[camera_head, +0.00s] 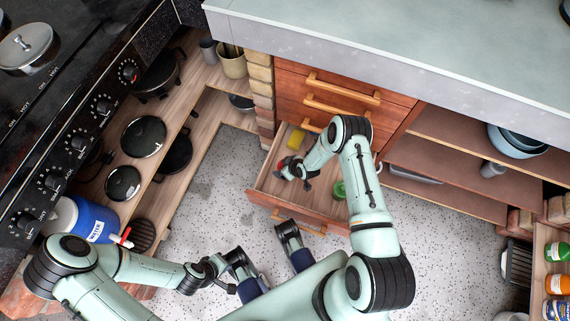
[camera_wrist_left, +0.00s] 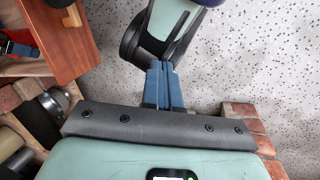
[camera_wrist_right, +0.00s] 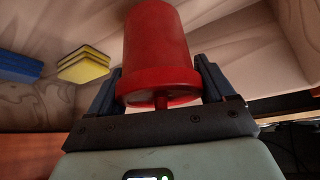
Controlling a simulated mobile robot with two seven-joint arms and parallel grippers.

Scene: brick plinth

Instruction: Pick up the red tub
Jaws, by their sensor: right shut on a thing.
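The red tub (camera_wrist_right: 157,50) fills the middle of the right wrist view, between the fingers of my right gripper (camera_wrist_right: 160,92). The gripper is shut on it. In the head view only a small red part of the tub (camera_head: 284,163) shows at the left side of the open drawer (camera_head: 262,183), beside my right gripper (camera_head: 294,172). Whether the tub still touches the drawer floor cannot be told. My left gripper (camera_wrist_left: 164,88) is shut and empty in the left wrist view, away from the drawer.
A yellow sponge (camera_head: 297,138) and a green item (camera_head: 339,189) lie in the drawer. A blue sponge (camera_wrist_right: 18,66) shows in the right wrist view. The counter (camera_head: 400,55) overhangs the drawers. A stove (camera_head: 70,110) stands left; open shelves (camera_head: 450,175) are right.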

